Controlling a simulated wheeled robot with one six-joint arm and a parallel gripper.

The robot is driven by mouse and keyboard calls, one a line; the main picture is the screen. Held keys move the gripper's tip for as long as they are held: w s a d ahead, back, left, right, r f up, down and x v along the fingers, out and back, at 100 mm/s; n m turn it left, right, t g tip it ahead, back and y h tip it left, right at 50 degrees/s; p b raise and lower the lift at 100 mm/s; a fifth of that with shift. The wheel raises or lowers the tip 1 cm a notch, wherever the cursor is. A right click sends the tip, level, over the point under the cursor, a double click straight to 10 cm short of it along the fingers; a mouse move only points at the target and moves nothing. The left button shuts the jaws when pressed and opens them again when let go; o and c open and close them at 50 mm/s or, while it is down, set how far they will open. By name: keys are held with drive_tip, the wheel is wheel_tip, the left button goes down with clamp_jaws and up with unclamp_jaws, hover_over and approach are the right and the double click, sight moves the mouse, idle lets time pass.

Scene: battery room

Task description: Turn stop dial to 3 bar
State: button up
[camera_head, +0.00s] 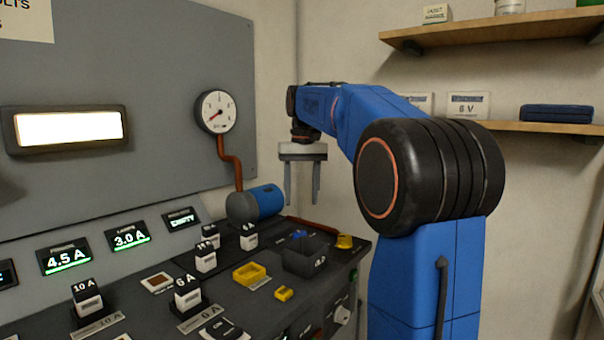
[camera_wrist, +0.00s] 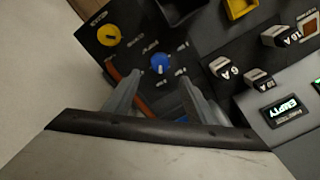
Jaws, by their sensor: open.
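The stop dial looks to be the small blue knob (camera_wrist: 160,63) on the dark panel in the wrist view, with small white markings around it that are too blurred to read. It shows as a small blue spot (camera_head: 298,234) in the head view. My gripper (camera_head: 302,186) is open and empty, pointing down above that part of the panel, apart from the knob. In the wrist view the knob appears just beyond and between the fingertips (camera_wrist: 161,80). A round pressure gauge (camera_head: 216,111) hangs on the grey wall board, its red needle pointing lower left.
A yellow knob (camera_head: 344,241) sits right of the dial. A dark open bin (camera_head: 305,260) and a yellow tray (camera_head: 249,274) lie in front. Several fuse blocks, including one marked 6 A (camera_head: 187,292), stand left.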

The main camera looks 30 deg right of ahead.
wheel_tip(320, 180, up, 6)
drive_tip(key=shift+r, duration=0.2)
drive_tip(key=shift+d, duration=0.1)
idle(0.5)
